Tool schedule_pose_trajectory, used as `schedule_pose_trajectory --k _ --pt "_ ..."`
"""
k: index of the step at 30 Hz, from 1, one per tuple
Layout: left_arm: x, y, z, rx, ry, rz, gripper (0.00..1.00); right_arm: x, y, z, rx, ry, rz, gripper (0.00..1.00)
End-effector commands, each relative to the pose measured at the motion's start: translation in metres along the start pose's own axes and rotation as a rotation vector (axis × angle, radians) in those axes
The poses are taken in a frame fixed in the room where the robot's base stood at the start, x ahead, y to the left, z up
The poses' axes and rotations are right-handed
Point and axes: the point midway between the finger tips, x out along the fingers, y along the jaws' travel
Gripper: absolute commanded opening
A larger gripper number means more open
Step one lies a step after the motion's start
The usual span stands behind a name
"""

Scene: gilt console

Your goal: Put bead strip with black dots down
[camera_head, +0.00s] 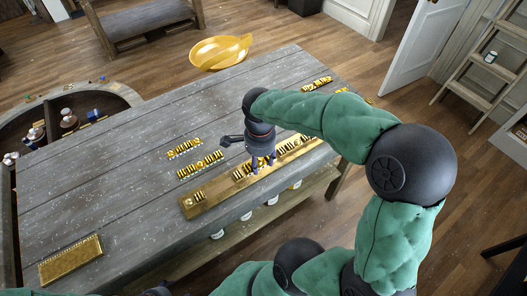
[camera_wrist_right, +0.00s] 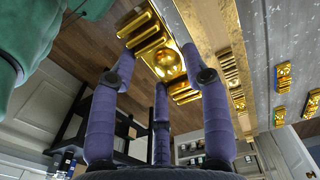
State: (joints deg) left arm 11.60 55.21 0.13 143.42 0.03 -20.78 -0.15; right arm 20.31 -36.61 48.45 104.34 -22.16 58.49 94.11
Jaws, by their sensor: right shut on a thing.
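My right gripper (camera_head: 262,163) is over the long gold tray (camera_head: 188,206) near the front edge of the grey table. In the right wrist view, its purple fingers (camera_wrist_right: 165,75) are closed around a gold strip (camera_wrist_right: 168,62) with raised bars and a round dome. I cannot make out black dots on this strip. The tray's gold edge (camera_wrist_right: 220,28) runs beside the held strip in that view. In the head view the fingers mostly hide the held strip, and I cannot tell whether it touches the tray. My left gripper is not clearly in view.
Two gold strips (camera_head: 184,148) (camera_head: 200,165) lie left of the tray. Another strip (camera_head: 317,83) lies at the back right. A gold plaque (camera_head: 70,260) is at the front left, a gold bowl (camera_head: 220,52) at the back edge. The table's left middle is bare.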

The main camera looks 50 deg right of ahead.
Motion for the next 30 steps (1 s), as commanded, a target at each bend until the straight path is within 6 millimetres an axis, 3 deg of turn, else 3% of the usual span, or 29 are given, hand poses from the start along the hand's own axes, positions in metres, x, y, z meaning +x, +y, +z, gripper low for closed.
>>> schedule_pose_trajectory --k 7,18,24,30 --pt "0.002 -0.001 0.000 0.000 -0.001 0.000 0.71 0.009 -0.008 0.015 -0.006 -0.001 0.002 0.13" --pt "0.009 -0.003 0.000 0.000 -0.001 0.000 0.71 0.044 -0.046 0.084 -0.008 0.000 0.001 0.13" --pt "0.016 -0.006 0.000 0.000 -0.001 0.000 0.71 0.077 -0.058 0.105 -0.006 0.001 0.002 0.13" --pt "0.018 -0.006 0.000 0.000 -0.001 0.000 0.71 0.090 -0.064 0.115 -0.002 0.000 -0.001 0.13"
